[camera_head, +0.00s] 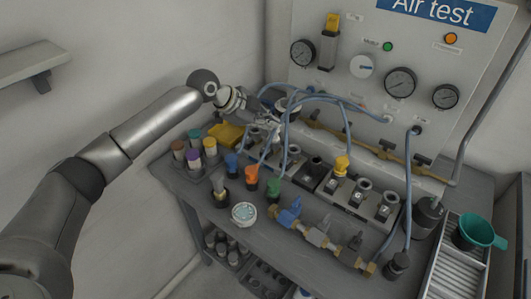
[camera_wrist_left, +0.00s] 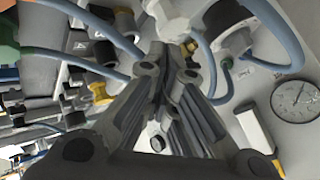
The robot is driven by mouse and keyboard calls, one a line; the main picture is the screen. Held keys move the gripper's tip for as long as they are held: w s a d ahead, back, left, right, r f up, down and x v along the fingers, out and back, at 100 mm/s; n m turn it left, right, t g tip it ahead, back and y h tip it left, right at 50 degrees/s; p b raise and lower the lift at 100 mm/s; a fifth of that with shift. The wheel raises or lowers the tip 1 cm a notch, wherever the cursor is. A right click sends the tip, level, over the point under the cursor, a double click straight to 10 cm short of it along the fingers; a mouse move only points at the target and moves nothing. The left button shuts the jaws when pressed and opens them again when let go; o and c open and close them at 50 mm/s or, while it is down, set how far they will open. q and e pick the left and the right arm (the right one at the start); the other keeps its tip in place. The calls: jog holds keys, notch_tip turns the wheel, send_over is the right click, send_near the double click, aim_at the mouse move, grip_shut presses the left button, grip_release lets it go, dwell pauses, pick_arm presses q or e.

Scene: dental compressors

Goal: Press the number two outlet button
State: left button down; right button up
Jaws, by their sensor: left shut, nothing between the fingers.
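My left gripper (camera_head: 270,122) is at the end of the arm coming in from the left, over the rear left of the bench and in front of the panel. In the left wrist view its fingers (camera_wrist_left: 168,72) are shut with nothing between them. Blue hoses and grey fittings (camera_wrist_left: 175,18) lie close beyond the fingertips; I cannot tell whether they touch. A row of grey outlet blocks (camera_head: 362,197) with dark round ports stands on the bench, right of the gripper. I cannot read outlet numbers, so I cannot tell which button is number two. My right gripper is not in view.
The upright panel (camera_head: 425,60) carries gauges (camera_head: 400,82), a green button (camera_head: 387,46) and an orange button (camera_head: 451,39). Blue hoses (camera_head: 347,125) arch across the bench. Coloured caps, blue and brass valves (camera_head: 318,235) and a green funnel (camera_head: 479,230) crowd the bench.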

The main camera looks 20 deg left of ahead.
aim_at(267, 150)
pick_arm(q)
notch_tip(267, 150, down, 4)
jog(key=b, duration=0.2)
jog(key=shift+b, duration=0.35)
jog(key=shift+f, duration=0.9)
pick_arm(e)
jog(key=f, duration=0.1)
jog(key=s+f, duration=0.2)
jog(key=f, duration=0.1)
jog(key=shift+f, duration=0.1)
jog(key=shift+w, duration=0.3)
pick_arm(q)
jog(key=shift+f, duration=0.4)
